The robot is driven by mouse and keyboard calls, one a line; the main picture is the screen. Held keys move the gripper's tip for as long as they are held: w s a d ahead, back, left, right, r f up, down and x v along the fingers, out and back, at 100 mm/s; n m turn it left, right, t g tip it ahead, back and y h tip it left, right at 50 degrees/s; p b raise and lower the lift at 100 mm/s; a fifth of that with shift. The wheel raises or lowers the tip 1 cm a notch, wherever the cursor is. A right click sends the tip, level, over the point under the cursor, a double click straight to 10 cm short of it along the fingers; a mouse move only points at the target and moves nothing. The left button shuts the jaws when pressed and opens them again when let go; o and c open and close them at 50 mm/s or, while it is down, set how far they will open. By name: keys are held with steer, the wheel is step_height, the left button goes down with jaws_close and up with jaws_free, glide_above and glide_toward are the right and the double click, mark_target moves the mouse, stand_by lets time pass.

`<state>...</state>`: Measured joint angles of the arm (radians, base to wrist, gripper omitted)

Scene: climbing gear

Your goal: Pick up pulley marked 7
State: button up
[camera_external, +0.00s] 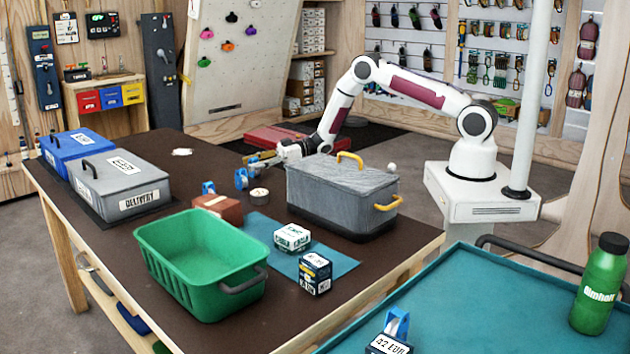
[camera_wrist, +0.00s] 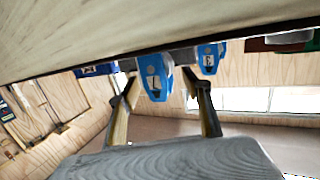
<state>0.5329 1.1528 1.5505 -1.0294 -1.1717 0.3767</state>
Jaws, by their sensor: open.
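A blue pulley (camera_wrist: 153,78) sits in the middle of the wrist view, between the lines of my fingers. Its mark looks like an upside-down 7. A second blue pulley (camera_wrist: 207,57) with a different mark, perhaps a 3, sits to its right. In the external view, one blue pulley (camera_external: 241,179) stands just below my gripper (camera_external: 256,158), and the other (camera_external: 208,188) is farther left. No marks are readable there. My gripper is open and empty, with its fingers (camera_wrist: 160,88) on either side of the nearer pulley; contact is not visible.
A grey lidded box (camera_external: 335,190) stands close to the right of my gripper. A tape roll (camera_external: 259,196) and a brown-red block (camera_external: 222,208) are near the pulleys. A green crate (camera_external: 185,265) stands in front. The dark tabletop (camera_external: 165,150) is mostly clear behind left.

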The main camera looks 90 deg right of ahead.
mark_target(253, 158)
steer(key=shift+c, duration=0.5)
steer(key=c, duration=1.1)
steer(key=shift+r, duration=0.1)
steer(key=shift+r, duration=4.9)
